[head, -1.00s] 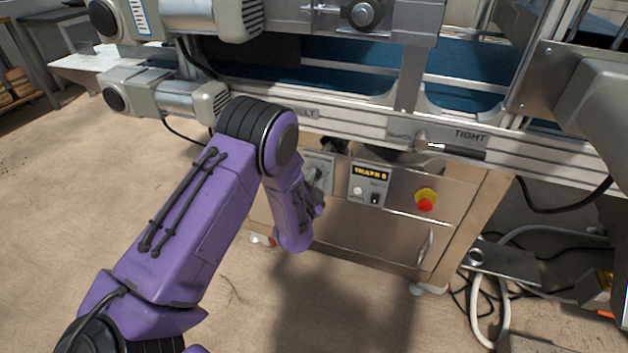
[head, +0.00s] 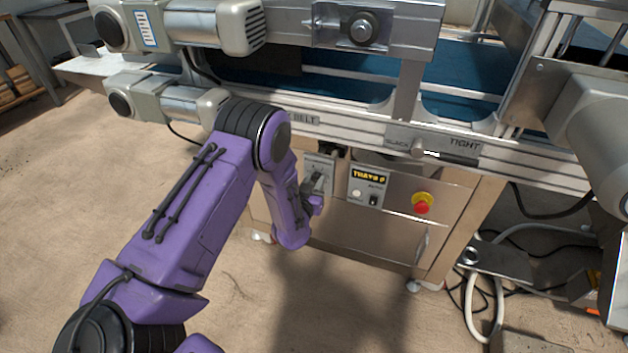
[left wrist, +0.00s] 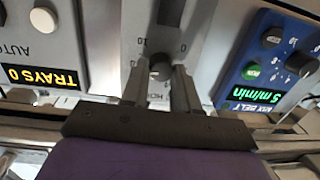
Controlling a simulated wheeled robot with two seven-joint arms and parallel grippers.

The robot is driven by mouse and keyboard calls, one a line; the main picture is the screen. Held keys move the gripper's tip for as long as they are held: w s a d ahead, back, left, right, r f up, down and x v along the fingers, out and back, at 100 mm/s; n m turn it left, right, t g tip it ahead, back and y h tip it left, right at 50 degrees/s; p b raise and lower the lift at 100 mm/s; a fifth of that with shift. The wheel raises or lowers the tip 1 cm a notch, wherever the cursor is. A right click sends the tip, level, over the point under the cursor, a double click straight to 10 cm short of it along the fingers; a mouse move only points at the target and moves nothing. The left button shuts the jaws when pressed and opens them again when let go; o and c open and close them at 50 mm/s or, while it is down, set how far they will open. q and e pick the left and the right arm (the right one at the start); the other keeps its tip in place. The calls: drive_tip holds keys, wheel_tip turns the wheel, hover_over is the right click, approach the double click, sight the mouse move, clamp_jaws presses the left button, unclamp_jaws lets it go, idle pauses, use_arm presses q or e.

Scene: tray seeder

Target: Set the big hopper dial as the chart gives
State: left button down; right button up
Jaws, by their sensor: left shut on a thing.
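In the left wrist view a light grey plate (left wrist: 131,40) appears upside down, with "0" and "10" marks and a label starting "HO", the rest hidden. A dark round dial knob (left wrist: 160,68) sits on it. My left gripper (left wrist: 160,88) is shut on this knob, a finger on each side. The exact setting is not readable. In the head view the plate (head: 318,163) is on the machine's front, left of the tray counter, with my purple left arm beside it and the left gripper (head: 317,188) partly hidden. The right gripper is not in view.
The tray counter (head: 370,185) and a red stop button (head: 421,207) are right of the dial. The wrist view shows a blue belt-speed box (left wrist: 268,65) reading "5 m/min" close by. The belt rail (head: 350,133) runs above. Cables and hoses lie on the floor at right.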

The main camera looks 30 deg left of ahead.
use_arm(q)
drive_tip(key=n, duration=0.3)
drive_tip(key=shift+a+n+p, duration=0.1)
drive_tip(key=shift+n+p, duration=0.2)
drive_tip(key=shift+p, duration=0.1)
drive_tip(key=n+h, duration=0.1)
drive_tip(key=n, duration=0.5)
drive_tip(key=shift+s+a+f+n, duration=0.1)
drive_tip(key=shift+a+n, duration=0.05)
drive_tip(key=shift+n, duration=0.15)
drive_tip(key=shift+n+h, duration=0.4)
drive_tip(key=shift+n, duration=1.6)
drive_tip(key=c, duration=0.8)
unclamp_jaws()
drive_tip(key=shift+c, duration=0.2)
